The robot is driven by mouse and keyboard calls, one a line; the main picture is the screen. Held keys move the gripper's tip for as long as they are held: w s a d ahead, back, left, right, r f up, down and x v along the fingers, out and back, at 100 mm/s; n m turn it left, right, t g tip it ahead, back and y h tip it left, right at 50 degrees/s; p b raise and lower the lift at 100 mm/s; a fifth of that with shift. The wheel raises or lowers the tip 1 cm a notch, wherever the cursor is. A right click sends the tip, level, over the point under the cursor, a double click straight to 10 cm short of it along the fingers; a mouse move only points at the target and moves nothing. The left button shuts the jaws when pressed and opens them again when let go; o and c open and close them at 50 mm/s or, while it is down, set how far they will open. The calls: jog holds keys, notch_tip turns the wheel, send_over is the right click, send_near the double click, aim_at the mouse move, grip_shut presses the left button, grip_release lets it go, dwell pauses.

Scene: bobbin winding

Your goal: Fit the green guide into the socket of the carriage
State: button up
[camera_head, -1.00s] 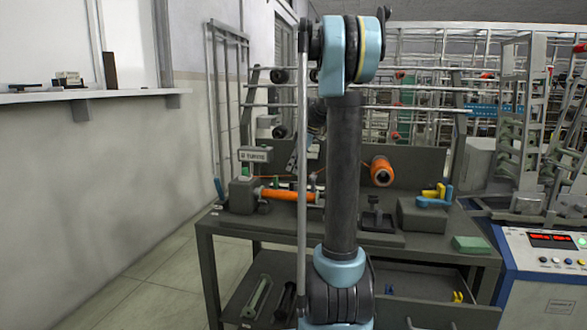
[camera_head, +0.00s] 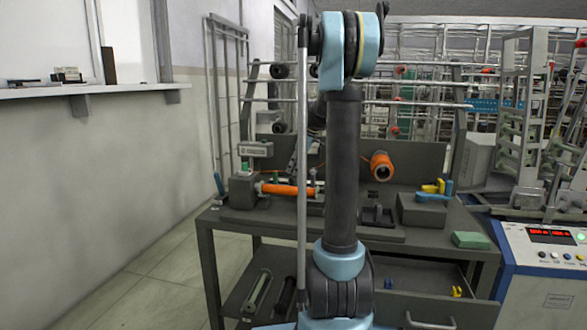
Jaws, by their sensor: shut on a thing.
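My arm stands upright in the middle of the head view and hides part of the bench behind it. My gripper and whatever it holds are hidden behind the arm. The winder, a grey block (camera_head: 242,190), stands at the left of the bench with an orange bobbin (camera_head: 285,189) lying level beside it. The carriage area at the bobbin's right end is partly covered by my arm, so I cannot make out the carriage or its socket. Small green parts show on the winder (camera_head: 245,167) and behind the bobbin (camera_head: 275,176); I cannot tell whether either is the guide.
An orange spool (camera_head: 382,165) is on the bench's back panel. A dark stand (camera_head: 377,217), a grey block (camera_head: 422,211) with yellow and blue parts, and a green pad (camera_head: 470,240) are right of my arm. An open drawer (camera_head: 430,300) juts out below. A control box (camera_head: 545,265) stands at right.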

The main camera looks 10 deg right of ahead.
jog(key=shift+f, duration=0.8)
jog(key=shift+s+f, duration=0.1)
jog(key=shift+s+f, duration=0.1)
